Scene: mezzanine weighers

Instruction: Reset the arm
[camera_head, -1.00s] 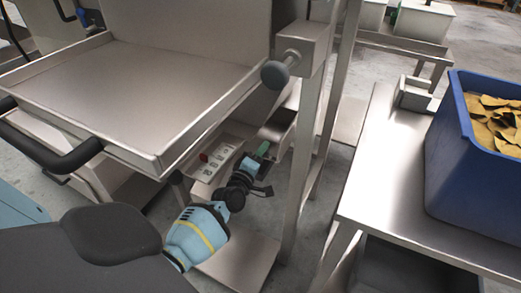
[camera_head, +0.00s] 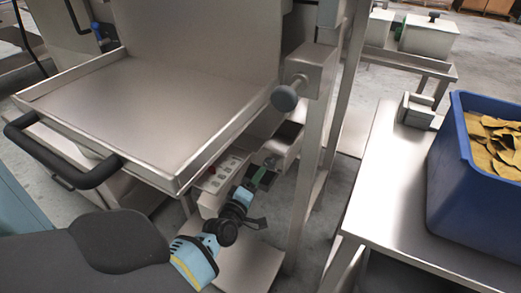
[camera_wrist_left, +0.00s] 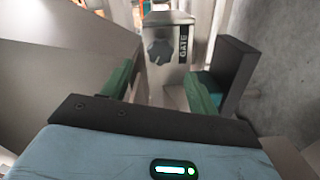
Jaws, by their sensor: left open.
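My left gripper (camera_head: 264,176) shows at the end of my arm, low beside the weigher's frame and below its wide steel tray (camera_head: 150,105). In the left wrist view its two green-padded fingers (camera_wrist_left: 160,92) stand apart, with nothing seen between them. Beyond the fingers is a steel box with a dark knob (camera_wrist_left: 158,52) and the label "GATE". The fingers appear clear of the knob. My right gripper is not in view.
A panel with buttons (camera_head: 222,172) sits under the tray, close to my gripper. A steel post with a round grey knob (camera_head: 284,98) stands beside it. At right, a blue crate (camera_head: 450,185) of yellowish pieces stands on a steel table (camera_head: 385,190).

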